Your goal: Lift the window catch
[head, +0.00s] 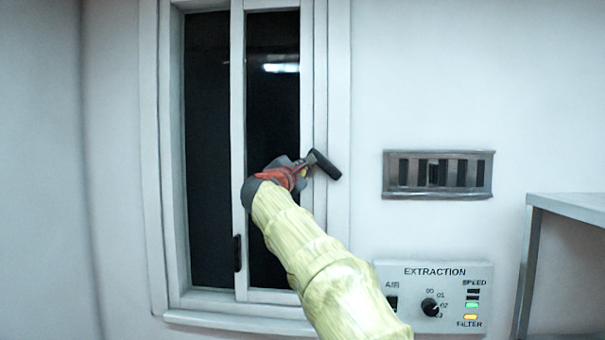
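The window (240,310) has a white frame and two dark panes. A short black bar (325,166) slants down to the right in front of its right jamb; it looks like the catch's handle, but I cannot be sure. My gripper (299,174), with red and grey parts, is at the bar's left end. Its fingers are small and overlap the bar's grey stem, so I cannot tell whether they touch or grip it. My yellow-sleeved arm covers the lower right of the window.
A small dark pull (237,253) sits on the middle stile. To the right are a metal wall vent (438,194) and the extraction panel (457,276), with a knob, a switch and lit indicators; my arm is close to its left edge. A metal table (566,203) stands at the far right.

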